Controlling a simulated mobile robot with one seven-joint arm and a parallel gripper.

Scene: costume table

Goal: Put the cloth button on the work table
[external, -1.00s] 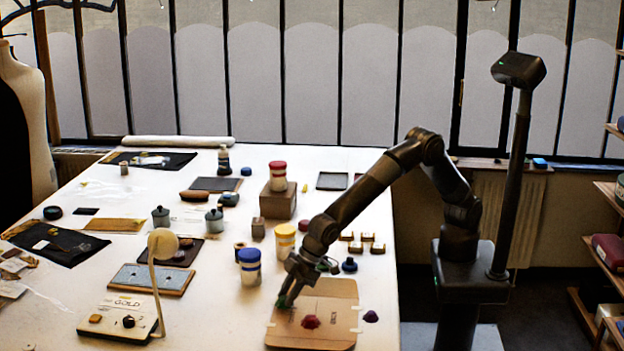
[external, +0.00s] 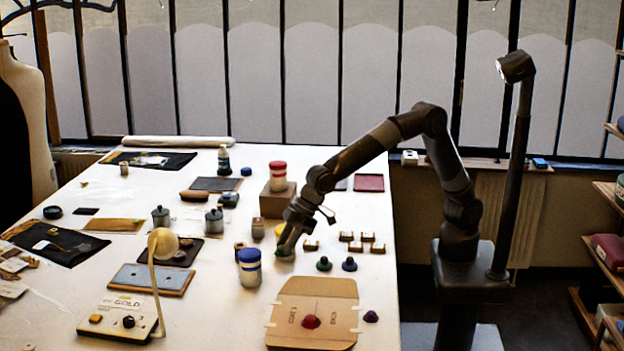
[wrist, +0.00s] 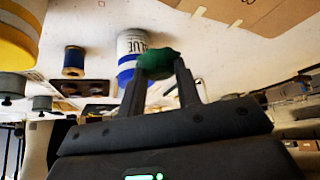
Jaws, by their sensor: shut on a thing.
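My gripper (external: 284,250) is shut on a small dark green piece, which I take to be the cloth button (wrist: 158,63). In the wrist view the button sits between the two fingertips. In the external view only a bit of green shows at the tips. The gripper points down over the white work table (external: 215,318), beside the blue-lidded jar (external: 249,268) and in front of the yellow jar, which it mostly hides. I cannot tell whether the button touches the table top.
The cardboard sheet (external: 285,328) lies nearer the camera with a dark red piece (external: 311,321) on it. A green knob-like piece (external: 324,264) and a blue one (external: 349,264) stand to the right. The yellow jar (wrist: 14,38) shows in the wrist view. Bare table lies left of the cardboard.

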